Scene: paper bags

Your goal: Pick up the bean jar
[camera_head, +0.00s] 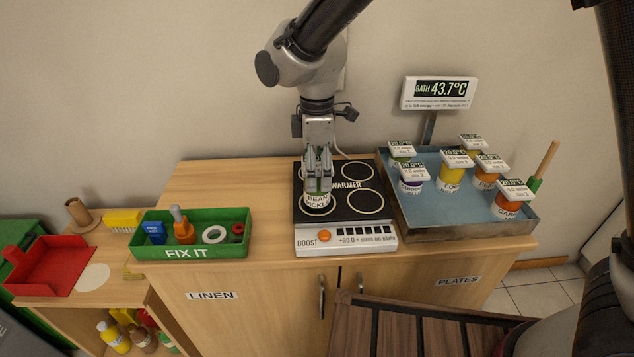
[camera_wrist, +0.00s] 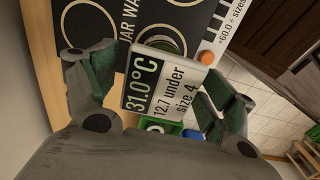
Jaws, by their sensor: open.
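The bean jar (camera_head: 317,201) stands upright on the front left ring of the jar warmer (camera_head: 342,179), with a pale label reading BEAN. My gripper (camera_head: 318,183) is directly above and around its top, pointing down, and hides its upper part. In the wrist view, my gripper (camera_wrist: 158,95) is open, with one green-padded finger on each side of a tag (camera_wrist: 155,85) reading 31.0°C and size 4. The tag hides most of what is behind it, so I cannot tell whether the fingers touch the jar.
A water bath tray (camera_head: 420,228) with several tagged jars stands right of the warmer. A green FIX IT tray (camera_head: 190,252) with tools stands left.

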